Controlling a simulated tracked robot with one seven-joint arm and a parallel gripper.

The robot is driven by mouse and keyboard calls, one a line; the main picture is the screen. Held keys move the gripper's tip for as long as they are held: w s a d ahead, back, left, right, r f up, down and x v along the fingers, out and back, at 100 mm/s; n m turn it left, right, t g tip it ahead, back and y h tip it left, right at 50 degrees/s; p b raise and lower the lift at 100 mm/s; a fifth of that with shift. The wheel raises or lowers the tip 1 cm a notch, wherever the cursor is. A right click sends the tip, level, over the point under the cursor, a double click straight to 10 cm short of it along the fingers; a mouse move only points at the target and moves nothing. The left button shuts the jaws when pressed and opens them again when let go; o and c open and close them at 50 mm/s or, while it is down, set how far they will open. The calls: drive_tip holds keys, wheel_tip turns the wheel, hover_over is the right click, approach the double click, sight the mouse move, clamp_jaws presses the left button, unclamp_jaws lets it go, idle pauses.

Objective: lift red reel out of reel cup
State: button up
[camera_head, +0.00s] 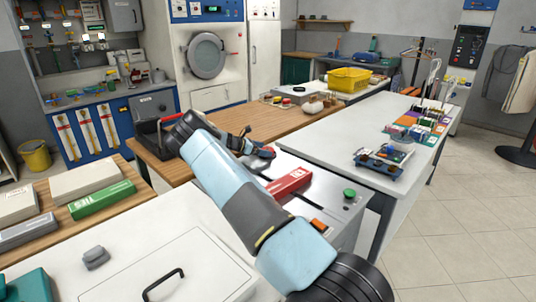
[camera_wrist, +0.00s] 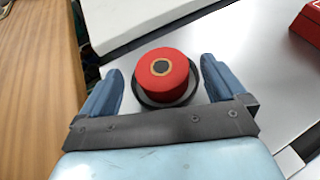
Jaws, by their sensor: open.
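The red reel (camera_wrist: 166,66) has a tan ring and dark centre on top. It sits upright in the dark, round reel cup (camera_wrist: 146,101), with its upper part standing above the rim. My gripper (camera_wrist: 161,78) is open, with one blue finger on each side of the reel and cup. A gap shows between each finger and the reel; I cannot tell the fingers' exact height. In the head view the reel (camera_head: 270,151) is a small red patch at my gripper, and the cup is mostly hidden there.
A red box (camera_head: 289,183) lies near the reel on the light metal top; it also shows in the wrist view (camera_wrist: 309,24). A green button (camera_head: 349,193) stands on the same top. A wooden table (camera_head: 232,120) lies behind, and a white table (camera_head: 350,125) to the right.

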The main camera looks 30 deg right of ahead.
drive_tip(key=shift+d+f, duration=0.3)
drive_tip(key=shift+d, duration=0.35)
drive_tip(key=c, duration=1.2)
drive_tip(key=shift+o, duration=0.2)
drive_tip(key=shift+r, duration=0.1)
